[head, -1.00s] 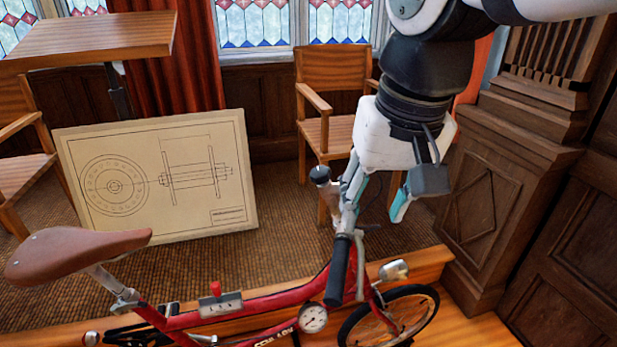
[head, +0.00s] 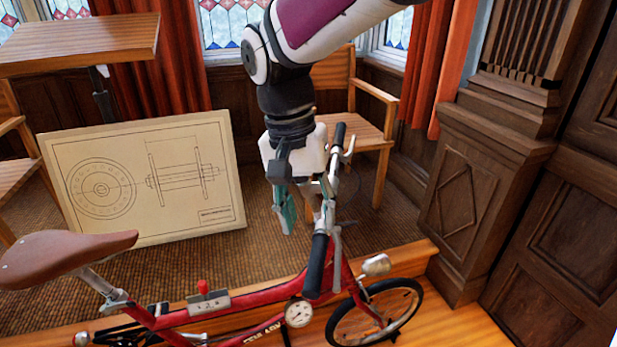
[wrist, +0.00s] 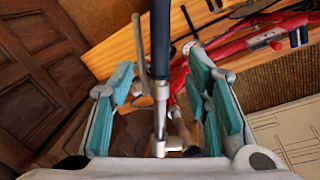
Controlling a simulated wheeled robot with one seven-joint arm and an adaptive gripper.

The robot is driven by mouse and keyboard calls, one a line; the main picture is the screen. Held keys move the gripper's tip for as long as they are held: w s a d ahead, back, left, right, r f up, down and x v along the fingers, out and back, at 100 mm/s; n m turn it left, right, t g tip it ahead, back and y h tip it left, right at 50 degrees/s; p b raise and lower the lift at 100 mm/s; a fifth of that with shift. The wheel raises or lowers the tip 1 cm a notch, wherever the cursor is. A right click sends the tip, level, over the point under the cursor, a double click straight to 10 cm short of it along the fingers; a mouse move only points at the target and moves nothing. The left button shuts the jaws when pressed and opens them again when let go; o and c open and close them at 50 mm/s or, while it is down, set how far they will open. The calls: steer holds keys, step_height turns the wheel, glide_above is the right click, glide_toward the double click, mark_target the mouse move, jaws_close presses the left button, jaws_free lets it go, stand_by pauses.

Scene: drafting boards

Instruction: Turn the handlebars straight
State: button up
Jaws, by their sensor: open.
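The handlebars of a red bicycle (head: 262,298) run from a near black grip (head: 317,268) to a far black grip (head: 340,134) in the head view. They lie roughly crosswise to the frame. My gripper (head: 300,212) points down beside the middle of the bar, on its left. One teal-padded finger shows clearly; the other is partly hidden by the bar. In the wrist view my gripper (wrist: 163,80) is open, with the silver bar and a black grip (wrist: 160,38) between the fingers in the picture. Gaps show on both sides; I cannot tell whether anything touches.
The bicycle stands by a wooden step (head: 410,262). A drawing board (head: 140,180) leans behind it at left. A wooden chair (head: 375,135) stands close behind my gripper. A carved wood pillar (head: 478,190) is at right. Carpet (head: 215,262) lies open between board and bicycle.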

mark_target(315, 256)
steer(key=f, duration=0.3)
steer(key=d+f, duration=0.1)
steer(key=f, duration=0.5)
steer(key=shift+s+d+f, duration=0.1)
steer(key=shift+s+d, duration=0.05)
steer(key=shift+s, duration=0.05)
